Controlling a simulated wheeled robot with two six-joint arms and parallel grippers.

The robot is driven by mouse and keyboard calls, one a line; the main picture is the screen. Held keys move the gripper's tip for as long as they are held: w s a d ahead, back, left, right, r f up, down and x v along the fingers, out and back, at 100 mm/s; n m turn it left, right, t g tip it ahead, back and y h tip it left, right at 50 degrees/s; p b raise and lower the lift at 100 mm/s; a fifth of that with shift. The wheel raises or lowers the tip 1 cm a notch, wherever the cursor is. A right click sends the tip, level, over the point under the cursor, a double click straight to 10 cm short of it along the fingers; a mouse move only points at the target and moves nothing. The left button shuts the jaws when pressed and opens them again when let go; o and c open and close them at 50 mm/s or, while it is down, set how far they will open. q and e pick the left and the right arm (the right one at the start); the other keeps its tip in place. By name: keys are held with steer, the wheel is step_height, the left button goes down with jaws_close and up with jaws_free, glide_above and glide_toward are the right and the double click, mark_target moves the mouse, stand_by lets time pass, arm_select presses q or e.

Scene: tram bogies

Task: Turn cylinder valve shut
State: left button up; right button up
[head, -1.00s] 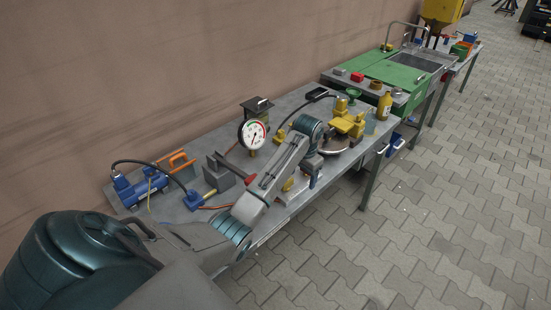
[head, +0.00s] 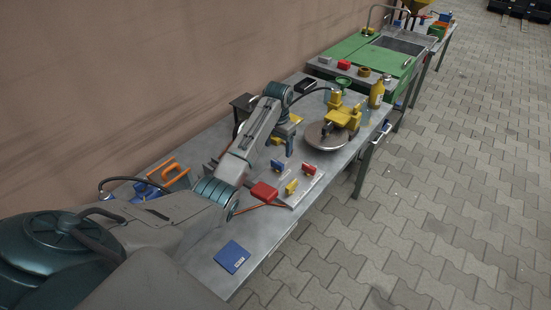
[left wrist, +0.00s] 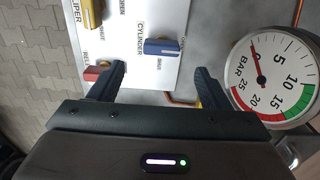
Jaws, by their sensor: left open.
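A white valve panel (head: 312,184) lies on the bench with blue, red and yellow handles. My left gripper (left wrist: 158,78) is open and empty. Its fingers point at the panel, with the blue handle between and beyond the tips, apparently untouched. In the head view, my left gripper (head: 283,142) hangs beside the blue handle (head: 278,165). My right gripper is not in view.
A round gauge (left wrist: 272,75) is close to the right finger; its needle is near 0. The red handle (left wrist: 97,71) is by the left fingertip, with the yellow handle (left wrist: 92,12) beyond. A yellow-topped disc unit (head: 325,136) and blue booklet (head: 232,257) are on the bench.

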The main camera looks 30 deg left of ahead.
mark_target(277, 162)
arm_select(q)
step_height(277, 162, down, 4)
steer(key=shift+r+p, duration=0.25)
steer(key=shift+p, duration=0.05)
step_height(277, 162, down, 4)
steer(key=shift+a+r, duration=0.15)
steer(key=shift+r, duration=0.05)
steer(key=shift+f, duration=0.3)
steer(key=shift+c, duration=0.6)
steer(key=c, duration=0.9)
steer(key=shift+o, duration=0.2)
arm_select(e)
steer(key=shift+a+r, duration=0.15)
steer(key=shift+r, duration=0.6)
